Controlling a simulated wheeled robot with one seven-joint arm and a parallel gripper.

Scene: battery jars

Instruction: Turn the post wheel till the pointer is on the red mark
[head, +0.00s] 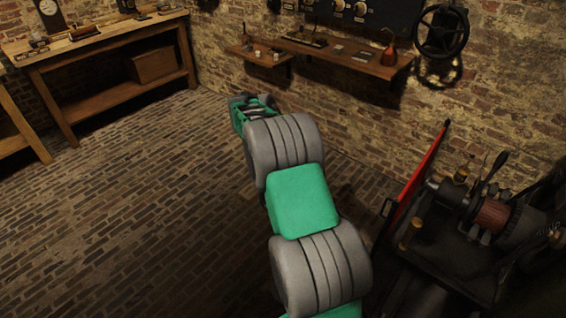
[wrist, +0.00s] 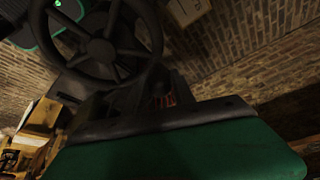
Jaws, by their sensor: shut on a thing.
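The post wheel (wrist: 103,48) fills the upper left of the wrist view, a dark spoked wheel with a thick round rim. My gripper (wrist: 154,84) reaches up to its lower right rim and is shut there on the wheel; the fingers are dark and hard to tell from the rim. Small reddish strokes (wrist: 165,100) show between dark parts near the fingers; I cannot tell what they are. I cannot make out the pointer or the red mark. In the head view my arm runs away from me toward the floor before the wall, and I cannot make out the post wheel there.
A separate black handwheel (head: 443,32) hangs on the brick wall at the upper right. A wooden shelf (head: 340,58) holds a red flask (head: 389,52). A workbench (head: 105,40) stands at the left. Dark machinery with a copper coil (head: 494,215) is at the right. The left floor is clear.

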